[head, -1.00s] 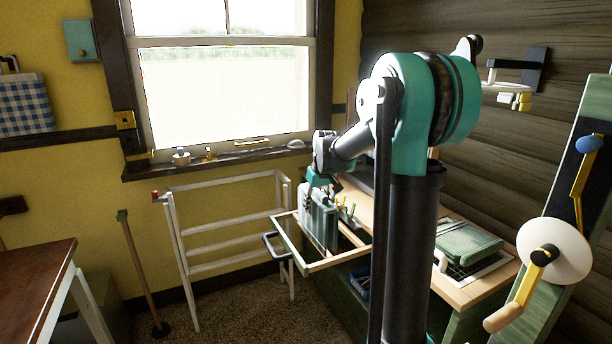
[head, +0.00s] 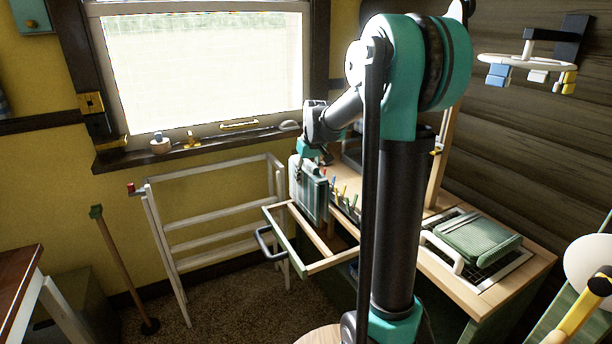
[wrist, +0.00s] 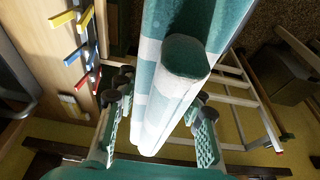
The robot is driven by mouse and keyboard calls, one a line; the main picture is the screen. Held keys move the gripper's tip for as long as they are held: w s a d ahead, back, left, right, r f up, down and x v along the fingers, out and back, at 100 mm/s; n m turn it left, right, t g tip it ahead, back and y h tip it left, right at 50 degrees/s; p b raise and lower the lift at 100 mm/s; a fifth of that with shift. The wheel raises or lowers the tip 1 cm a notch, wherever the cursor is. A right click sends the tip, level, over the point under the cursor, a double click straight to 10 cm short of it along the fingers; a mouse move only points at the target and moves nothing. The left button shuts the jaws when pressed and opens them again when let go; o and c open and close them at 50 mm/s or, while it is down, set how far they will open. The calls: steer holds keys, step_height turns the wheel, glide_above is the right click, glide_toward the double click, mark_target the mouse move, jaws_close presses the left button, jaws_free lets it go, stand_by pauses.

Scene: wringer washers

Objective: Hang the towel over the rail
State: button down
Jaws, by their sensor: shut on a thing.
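My gripper (wrist: 158,125) is shut on the towel (wrist: 180,70), a folded green-teal cloth with white stripes. In the wrist view the towel lies between the two finger pads and extends away from the palm. In the head view my gripper (head: 314,154) holds the towel (head: 312,192) hanging upright above the open drawer at the bench's left end. The white drying rack (head: 222,243) with several horizontal rails stands left of the towel, under the window. Its rails are bare. It also shows right of the towel in the wrist view (wrist: 240,100).
An open drawer (head: 340,262) with a dark handle juts from the bench (head: 515,275). Coloured pegs (head: 340,192) stand behind the towel. A stick (head: 122,268) stands left of the rack. A windowsill (head: 215,145) runs above it.

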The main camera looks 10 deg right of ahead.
glide_above(307, 226)
step_height(307, 226, down, 6)
steer(key=shift+w, duration=0.4)
steer(key=shift+f, duration=0.55)
stand_by(1.0)
steer(key=shift+f, duration=1.05)
steer(key=shift+f, duration=3.45)
steer(key=shift+f, duration=3.75)
steer(key=c, duration=0.9)
jaws_free()
